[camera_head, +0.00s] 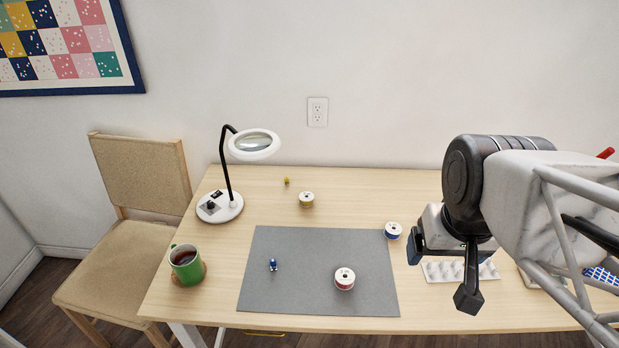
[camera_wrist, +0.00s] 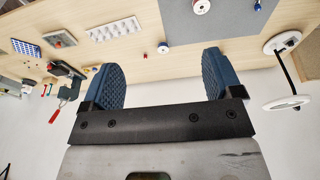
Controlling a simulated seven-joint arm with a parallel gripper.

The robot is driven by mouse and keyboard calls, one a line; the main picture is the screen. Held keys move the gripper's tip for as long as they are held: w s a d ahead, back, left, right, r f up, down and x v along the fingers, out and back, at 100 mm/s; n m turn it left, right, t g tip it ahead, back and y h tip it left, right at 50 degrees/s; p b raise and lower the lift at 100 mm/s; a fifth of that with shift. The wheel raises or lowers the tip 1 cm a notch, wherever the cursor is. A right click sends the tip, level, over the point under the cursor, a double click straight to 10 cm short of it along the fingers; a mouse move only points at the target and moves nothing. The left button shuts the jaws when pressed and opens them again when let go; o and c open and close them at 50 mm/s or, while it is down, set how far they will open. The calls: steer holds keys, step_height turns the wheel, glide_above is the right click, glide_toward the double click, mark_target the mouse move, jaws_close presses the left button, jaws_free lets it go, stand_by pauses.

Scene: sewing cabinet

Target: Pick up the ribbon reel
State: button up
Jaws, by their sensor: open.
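Three white-flanged reels show in the head view. A red-wound reel (camera_head: 344,279) stands on the grey mat (camera_head: 262,292). A blue-wound reel (camera_head: 393,231) stands beyond the mat's back right corner. A yellow-wound reel (camera_head: 306,199) stands behind the mat. The frames do not show which is the ribbon reel. My gripper (camera_head: 441,271) is open and empty, to the right of the blue-wound reel and apart from it. In the wrist view, my gripper's blue fingers (camera_wrist: 161,80) are spread, with the blue-wound reel (camera_wrist: 163,48) beyond the gap and the red-wound reel (camera_wrist: 201,7) at the top.
A small blue spool (camera_head: 273,265) is on the mat; a small yellow one (camera_head: 286,181) is behind. A magnifier lamp (camera_head: 220,207) and a green mug (camera_head: 186,264) stand left. A pale tray (camera_head: 440,273) lies near my gripper. A red-handled tool (camera_wrist: 66,84) shows in the wrist view.

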stand_by(0.3)
steer(key=w+a+f+m+g+y, duration=0.1)
steer(key=w+a+f+m+y, duration=0.2)
steer(key=w, duration=0.6)
steer(key=w+a+f+m+g+y, duration=0.2)
steer(key=w+a+f+m, duration=0.15)
steer(key=w, duration=0.65)
steer(key=w+a+f+m+g+y, duration=0.1)
steer(key=w+a+f+m+y, duration=0.2)
steer(key=w, duration=0.6)
steer(key=w+a+f+m+y, duration=0.3)
steer(key=w+a+f+m, duration=0.1)
steer(key=w+f, duration=0.75)
steer(key=m+t+y, duration=0.2)
steer(key=m+y, duration=0.1)
steer(key=m, duration=0.2)
glide_toward(309, 197)
steer(key=shift+x, duration=1.15)
steer(key=shift+a, duration=0.1)
steer(key=shift+x, duration=1.2)
